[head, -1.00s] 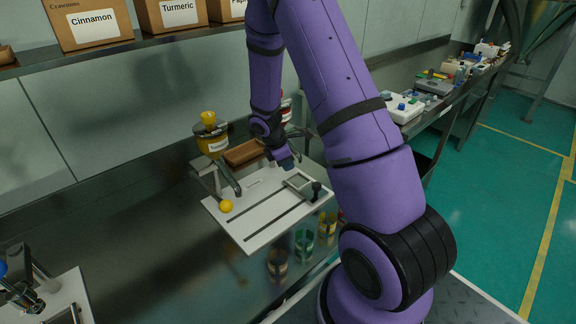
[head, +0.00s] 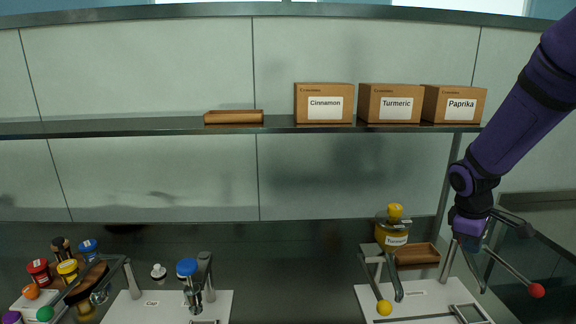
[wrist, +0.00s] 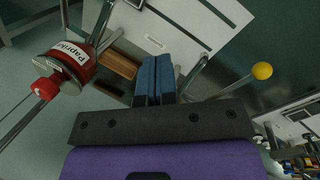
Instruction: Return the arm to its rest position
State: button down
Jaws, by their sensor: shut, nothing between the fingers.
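My purple arm comes in from the right edge of the head view and hangs bent, not folded in. My gripper (head: 470,243) points down there, beside the right-hand white station board (head: 372,298), with metal rods close around it. In the wrist view its two blue fingers (wrist: 154,78) lie together with nothing between them. A red Paprika hopper (wrist: 68,62) is left of the fingers, and a wooden tray (wrist: 117,68) is just beside them. A yellow lever ball (wrist: 262,71) is to the right.
A red lever ball (head: 537,291) sticks out right of my gripper. A Turmeric-coloured yellow hopper (head: 393,232) stands to its left. Above is a shelf (head: 150,126) with Cinnamon (head: 324,103), Turmeric (head: 390,104) and Paprika (head: 455,104) boxes. A second station (head: 150,308) stands farther left.

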jog(key=s+a+r+m+t+y, duration=0.1)
jog(key=s+a+r+m, duration=0.1)
jog(key=s+a+r, duration=0.3)
jog(key=s+a+r+m+t, duration=0.15)
jog(key=s+r, duration=0.25)
jog(key=r, duration=0.4)
jog(key=s+a+r+m+t+y, duration=0.1)
jog(key=s+a+r+m, duration=0.1)
jog(key=s, duration=0.4)
jog(key=s+a+r+m+t+y, duration=0.1)
jog(key=s+a+r+m, duration=0.1)
jog(key=s+a+r, duration=0.2)
jog(key=s, duration=0.3)
jog(key=shift+s+a+m, duration=0.15)
jog(key=shift+s+m, duration=0.05)
jog(key=shift+m, duration=0.15)
jog(key=shift+r, duration=0.1)
